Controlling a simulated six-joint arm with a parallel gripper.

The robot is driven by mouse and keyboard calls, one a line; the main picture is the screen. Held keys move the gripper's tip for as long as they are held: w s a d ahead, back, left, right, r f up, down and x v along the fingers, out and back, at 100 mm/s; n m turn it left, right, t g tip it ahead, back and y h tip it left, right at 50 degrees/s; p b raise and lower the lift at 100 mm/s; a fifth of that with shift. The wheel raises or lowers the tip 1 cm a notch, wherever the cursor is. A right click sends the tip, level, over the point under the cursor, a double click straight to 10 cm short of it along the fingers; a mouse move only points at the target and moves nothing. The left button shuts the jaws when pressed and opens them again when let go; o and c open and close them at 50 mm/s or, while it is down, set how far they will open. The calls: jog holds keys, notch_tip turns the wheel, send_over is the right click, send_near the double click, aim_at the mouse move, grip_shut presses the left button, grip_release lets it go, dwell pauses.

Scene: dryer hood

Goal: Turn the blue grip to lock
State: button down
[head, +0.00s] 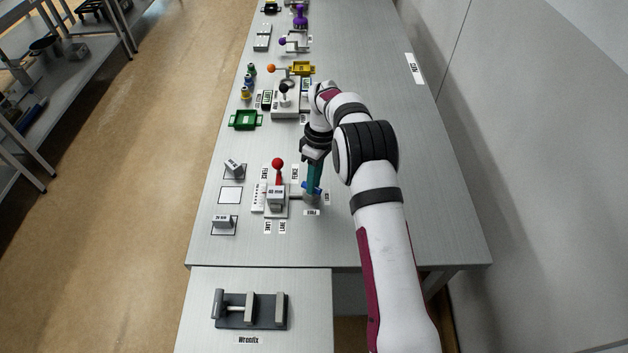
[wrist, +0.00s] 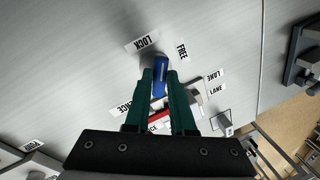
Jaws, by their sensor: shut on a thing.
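The blue grip (wrist: 161,72) lies between the two teal fingers of my gripper (wrist: 162,78) in the wrist view. My gripper is shut on it. A LOCK label (wrist: 146,42) is just up and left of the grip, and a FREE label (wrist: 182,50) is to its right. The grip's far end lies between these labels; its exact setting is unclear. In the head view, my gripper (head: 313,181) points down at the right of the red-knobbed fixture, with a bit of the blue grip (head: 315,187) showing. The fingers hide much of the grip.
A red-knobbed lever (head: 278,164) and a grey block (head: 276,196) stand just left of my gripper. Small blocks (head: 222,222) lie on marked squares farther left. A green tray (head: 245,120) is beyond.

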jog(key=n+h, duration=0.1)
jog(key=n, duration=0.4)
jog(key=shift+w+a+n, duration=0.1)
jog(key=shift+a+n, duration=0.05)
jog(key=shift+n, duration=0.25)
dwell(0.4)
jog(key=c, duration=0.8)
grip_release()
jog(key=shift+o, duration=0.2)
notch_tip(320, 180, up, 12)
jog(key=w, duration=0.2)
jog(key=shift+w, duration=0.15)
jog(key=shift+f, duration=0.1)
